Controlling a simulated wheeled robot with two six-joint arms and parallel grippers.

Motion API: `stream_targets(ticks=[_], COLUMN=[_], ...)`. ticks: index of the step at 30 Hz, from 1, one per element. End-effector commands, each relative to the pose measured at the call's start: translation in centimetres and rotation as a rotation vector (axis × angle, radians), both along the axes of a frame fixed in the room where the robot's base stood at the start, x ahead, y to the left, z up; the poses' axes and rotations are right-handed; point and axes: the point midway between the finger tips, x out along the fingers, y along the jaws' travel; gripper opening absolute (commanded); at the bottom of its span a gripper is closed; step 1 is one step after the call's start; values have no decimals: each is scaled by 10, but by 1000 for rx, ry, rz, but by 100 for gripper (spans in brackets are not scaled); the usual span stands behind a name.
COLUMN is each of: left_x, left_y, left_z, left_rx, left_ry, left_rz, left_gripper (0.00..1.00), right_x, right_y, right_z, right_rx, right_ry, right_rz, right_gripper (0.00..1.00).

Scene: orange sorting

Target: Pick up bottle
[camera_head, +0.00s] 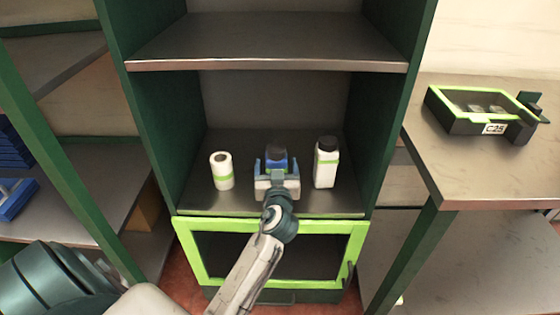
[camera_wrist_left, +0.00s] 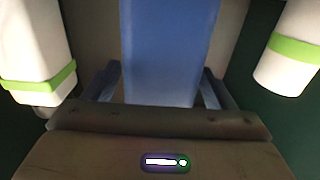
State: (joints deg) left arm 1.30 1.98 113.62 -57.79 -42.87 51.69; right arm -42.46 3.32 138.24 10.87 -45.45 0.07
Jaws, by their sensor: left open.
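A blue bottle with a dark cap (camera_head: 277,152) stands upright on the shelf, between two white containers. My left gripper (camera_head: 276,168) is in front of it and hides its lower part in the head view. In the left wrist view the blue bottle (camera_wrist_left: 168,50) fills the middle, and the open fingers of my left gripper (camera_wrist_left: 160,85) stand on either side of it. I cannot tell whether the fingers touch it. A white bottle with a black cap and green band (camera_head: 326,163) stands to the right. My right gripper is not in view.
A white roll-like container with a green band (camera_head: 222,170) stands left of the blue bottle. The cabinet has an upper shelf (camera_head: 270,45) above and a green-framed door (camera_head: 270,225) below. A green-rimmed tray (camera_head: 470,125) lies on the right table.

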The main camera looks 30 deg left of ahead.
Motion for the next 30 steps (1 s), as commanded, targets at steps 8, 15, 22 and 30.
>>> stream_targets(ticks=[8, 15, 22, 30], left_x=[-1, -1, -1, -1], left_y=[0, 0, 0, 0], left_z=[0, 0, 1, 14], left_rx=[-1, -1, 0, -1], left_ry=[-1, -1, -1, -6], left_rz=[1, 1, 1, 1], left_gripper=[76, 29, 21, 21], right_x=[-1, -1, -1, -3], right_y=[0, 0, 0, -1], right_z=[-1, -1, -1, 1], right_rx=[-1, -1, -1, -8], right_ry=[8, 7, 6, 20], right_rz=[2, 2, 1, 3], right_gripper=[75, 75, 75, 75])
